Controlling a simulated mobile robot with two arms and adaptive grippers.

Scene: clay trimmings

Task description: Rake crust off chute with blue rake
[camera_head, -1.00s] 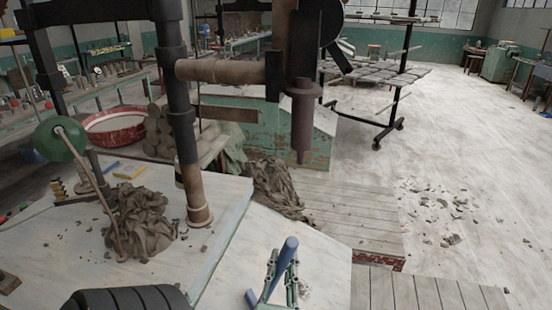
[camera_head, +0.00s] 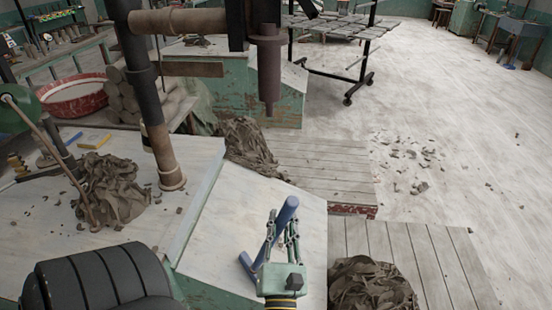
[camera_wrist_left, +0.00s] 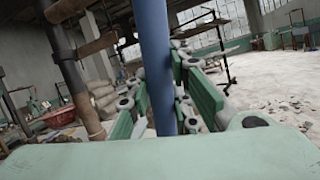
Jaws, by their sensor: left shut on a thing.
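The blue rake (camera_head: 270,236) is in my left gripper (camera_head: 283,236), its handle tilted with the top end up and right. Its short blue head is at the lower left, in front of a pale panel (camera_head: 225,235) that looks like the chute. I cannot tell whether the head touches the panel. In the left wrist view the blue handle (camera_wrist_left: 157,65) stands between the green fingers (camera_wrist_left: 170,105), which are shut on it. I cannot make out the crust clearly; the gripper hides part of the panel. My right gripper is not in view.
A clay heap (camera_head: 115,190) lies on the table (camera_head: 190,150) at left. Another heap (camera_head: 248,150) lies beyond the panel, and a third (camera_head: 372,288) at the lower right by wooden decking (camera_head: 415,255). A vertical pipe (camera_head: 155,110) stands on the table. Floor at right holds scattered crumbs.

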